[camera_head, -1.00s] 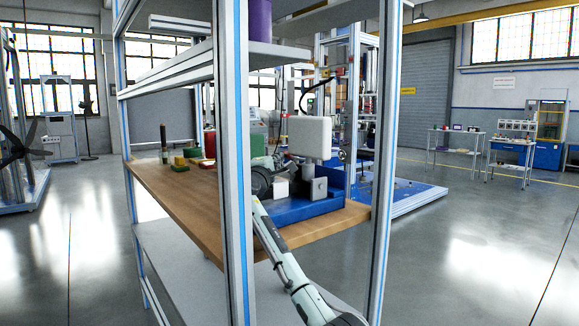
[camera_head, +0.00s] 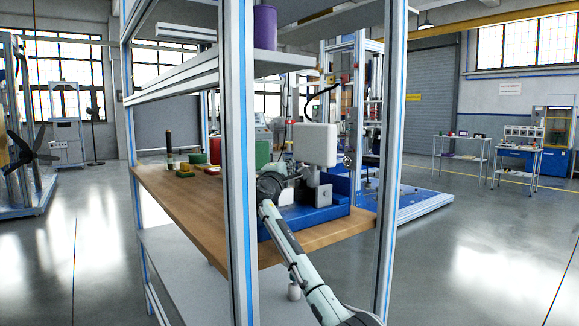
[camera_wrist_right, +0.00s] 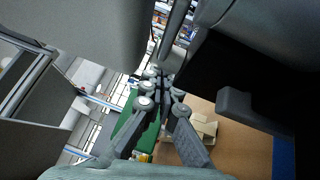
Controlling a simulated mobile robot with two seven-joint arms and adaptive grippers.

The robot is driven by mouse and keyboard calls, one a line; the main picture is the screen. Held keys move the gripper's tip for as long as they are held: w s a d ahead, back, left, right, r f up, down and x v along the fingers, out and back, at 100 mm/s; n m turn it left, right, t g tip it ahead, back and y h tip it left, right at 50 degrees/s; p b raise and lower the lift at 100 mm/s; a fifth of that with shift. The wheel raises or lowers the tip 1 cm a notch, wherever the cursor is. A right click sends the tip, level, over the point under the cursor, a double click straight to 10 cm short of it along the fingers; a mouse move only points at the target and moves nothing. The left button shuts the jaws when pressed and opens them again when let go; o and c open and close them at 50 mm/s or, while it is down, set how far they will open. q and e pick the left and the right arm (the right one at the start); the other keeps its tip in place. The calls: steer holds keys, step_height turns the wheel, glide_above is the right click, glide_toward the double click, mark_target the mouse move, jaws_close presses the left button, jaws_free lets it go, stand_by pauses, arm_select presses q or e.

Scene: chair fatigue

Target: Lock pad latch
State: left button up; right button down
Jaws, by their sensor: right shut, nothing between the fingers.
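A pale rounded pad (camera_head: 315,145) stands upright on a grey support above a blue base (camera_head: 332,208) on the wooden workbench. My right gripper (camera_head: 292,172) is just left of the pad and above the base. Its arm comes up from below, in front of the bench edge. In the right wrist view the fingers (camera_wrist_right: 165,82) are shut and empty, close to large grey surfaces. A grey block (camera_wrist_right: 250,110) sticks out at the right. I cannot make out the latch for sure, or whether the fingers touch anything. My left gripper is out of view.
A metal frame post (camera_head: 240,165) stands in front of the bench, left of my right arm; another post (camera_head: 390,165) stands to its right. A shelf (camera_head: 275,62) hangs above. Green and yellow items (camera_head: 190,165) lie at the bench's far left. Open floor lies to the right.

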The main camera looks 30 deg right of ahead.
steer(key=v, duration=0.7)
steer(key=shift+s+a, duration=0.2)
stand_by(0.5)
